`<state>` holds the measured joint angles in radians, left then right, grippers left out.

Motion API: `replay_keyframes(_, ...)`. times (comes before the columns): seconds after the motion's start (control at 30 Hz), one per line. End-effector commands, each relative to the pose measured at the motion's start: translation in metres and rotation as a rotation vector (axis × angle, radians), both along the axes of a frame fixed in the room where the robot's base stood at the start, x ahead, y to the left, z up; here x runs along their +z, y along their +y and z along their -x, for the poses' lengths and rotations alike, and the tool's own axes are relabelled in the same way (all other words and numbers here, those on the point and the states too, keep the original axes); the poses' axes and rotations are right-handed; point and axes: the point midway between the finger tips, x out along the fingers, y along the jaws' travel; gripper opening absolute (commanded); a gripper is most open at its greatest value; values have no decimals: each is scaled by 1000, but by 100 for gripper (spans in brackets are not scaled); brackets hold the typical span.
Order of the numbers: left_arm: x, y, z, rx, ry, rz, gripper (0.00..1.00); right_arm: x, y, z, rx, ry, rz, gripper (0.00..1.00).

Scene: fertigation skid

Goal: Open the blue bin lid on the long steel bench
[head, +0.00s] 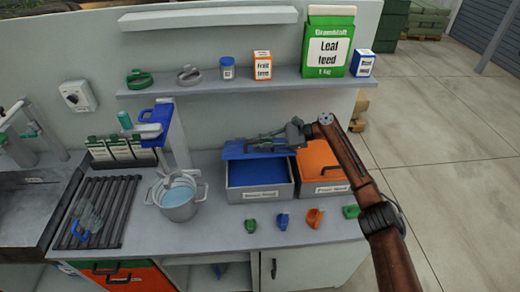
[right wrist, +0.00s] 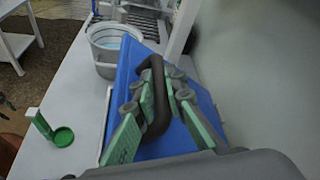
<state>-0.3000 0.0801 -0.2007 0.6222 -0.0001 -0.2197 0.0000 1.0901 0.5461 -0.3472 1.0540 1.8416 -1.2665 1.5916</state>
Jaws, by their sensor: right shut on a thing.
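The blue bin (head: 260,194) stands on the long steel bench (head: 215,222). Its blue lid (head: 236,150) is raised toward the back, and the dark blue inside of the bin shows below it. My right gripper (head: 268,143) is at the lid's handle. In the right wrist view, my right gripper (right wrist: 160,103) has its green-padded fingers closed around the dark handle (right wrist: 157,75) on the blue lid (right wrist: 126,68). My left gripper is not in view.
The orange-lidded bin (head: 318,160) stands right beside the blue one, lid down. A pot (head: 180,207) of water is to the left. Small green, blue and orange scoops (head: 314,217) lie in front. A shelf (head: 200,88) with packets and jars runs above.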

Motion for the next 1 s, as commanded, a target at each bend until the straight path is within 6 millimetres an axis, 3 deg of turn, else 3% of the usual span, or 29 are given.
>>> replay_keyframes(0.23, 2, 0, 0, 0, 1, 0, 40, 16, 1, -13, 0, -8, -5, 0)
replay_keyframes(0.8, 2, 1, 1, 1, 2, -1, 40, 19, 0, -18, -2, -8, -3, 0)
replay_keyframes(0.9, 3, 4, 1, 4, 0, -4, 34, 19, 0, -18, -2, -8, -3, 0)
replay_keyframes(1.0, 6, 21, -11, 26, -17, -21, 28, 19, 0, -18, -2, -8, -3, 0)
